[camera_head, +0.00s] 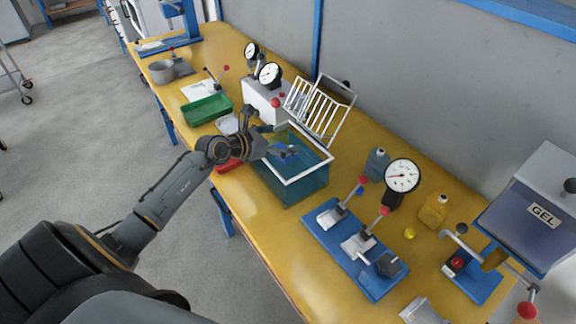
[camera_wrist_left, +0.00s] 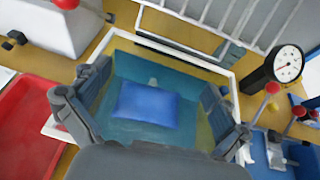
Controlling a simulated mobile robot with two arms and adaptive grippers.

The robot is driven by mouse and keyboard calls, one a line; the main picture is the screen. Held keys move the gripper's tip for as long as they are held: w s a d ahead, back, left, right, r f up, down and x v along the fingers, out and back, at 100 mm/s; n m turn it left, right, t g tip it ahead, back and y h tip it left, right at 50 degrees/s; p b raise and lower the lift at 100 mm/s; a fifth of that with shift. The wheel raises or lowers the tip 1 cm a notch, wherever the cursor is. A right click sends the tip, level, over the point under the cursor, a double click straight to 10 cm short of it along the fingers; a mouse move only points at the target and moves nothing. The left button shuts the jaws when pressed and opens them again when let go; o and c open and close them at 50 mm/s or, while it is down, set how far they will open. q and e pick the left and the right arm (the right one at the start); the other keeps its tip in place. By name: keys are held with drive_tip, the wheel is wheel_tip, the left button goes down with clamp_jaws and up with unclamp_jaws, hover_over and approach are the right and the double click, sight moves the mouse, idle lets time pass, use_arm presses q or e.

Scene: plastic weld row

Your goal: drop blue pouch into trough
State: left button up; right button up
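The trough (camera_head: 300,188) is a clear teal tank with a white rim on the yellow bench; it also shows in the left wrist view (camera_wrist_left: 190,62). The blue pouch (camera_wrist_left: 147,105) lies inside the trough's walls in the left wrist view, clear of both fingers. In the head view the pouch (camera_head: 284,155) shows only partly, behind a finger. My left gripper (camera_head: 270,134) is above the trough, fingers spread wide and empty; in the left wrist view its fingers (camera_wrist_left: 157,108) stand on either side of the pouch. My right gripper is not in view.
A white wire rack (camera_head: 320,105) stands close behind the trough. A red tray (camera_wrist_left: 32,125) and a green tray (camera_head: 207,110) are to its left. A blue base with red-knobbed clamps (camera_head: 355,240) and a dial gauge (camera_head: 402,176) stand to its right.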

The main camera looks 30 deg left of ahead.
use_arm(q)
drive_tip(key=v, duration=1.2)
idle(0.5)
